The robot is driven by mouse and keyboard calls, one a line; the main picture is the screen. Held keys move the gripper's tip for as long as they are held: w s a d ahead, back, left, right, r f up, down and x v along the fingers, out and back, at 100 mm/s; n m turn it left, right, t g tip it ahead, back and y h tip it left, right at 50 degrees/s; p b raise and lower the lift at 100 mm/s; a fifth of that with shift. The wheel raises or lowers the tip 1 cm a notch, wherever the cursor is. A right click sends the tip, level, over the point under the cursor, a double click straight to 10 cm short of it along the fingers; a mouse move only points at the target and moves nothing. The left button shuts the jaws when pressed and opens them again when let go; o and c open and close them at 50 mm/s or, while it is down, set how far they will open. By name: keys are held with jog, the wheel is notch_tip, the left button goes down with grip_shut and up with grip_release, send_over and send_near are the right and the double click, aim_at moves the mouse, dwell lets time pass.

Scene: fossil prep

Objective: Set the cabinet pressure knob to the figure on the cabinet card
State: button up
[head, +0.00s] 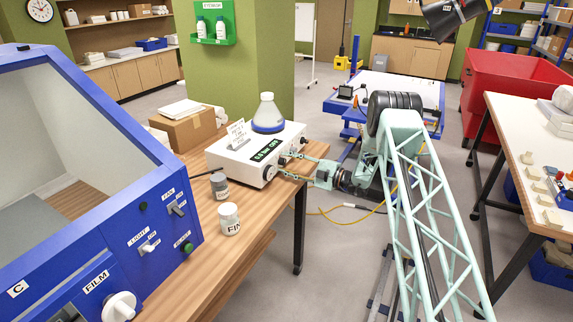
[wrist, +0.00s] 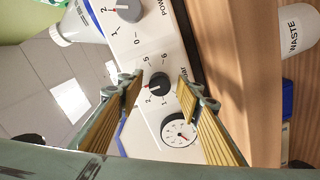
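The white cabinet unit (head: 240,157) stands on the wooden bench, with a lit display (head: 266,149) seeming to read 0.0 bar OFF. A small card (head: 237,134) stands on top; its print is too small to read surely. In the wrist view the black pressure knob (wrist: 159,85) has a red mark pointing left, near the 2 side of its scale. Figures 1, 2, 5 and 6 show; the left finger hides others. My gripper (wrist: 160,80) is open, one finger on each side of the knob, with visible gaps. In the head view my gripper (head: 290,166) is at the unit's front.
A round gauge (wrist: 180,131) and a grey power knob (wrist: 126,8) flank the pressure knob. A grey-lidded jar (head: 219,186) and a white tub (head: 229,218) stand on the bench before the unit. The blue cabinet (head: 180,245) is at left, a flask (head: 268,114) behind.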

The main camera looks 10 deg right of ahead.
jog(key=v, duration=1.2)
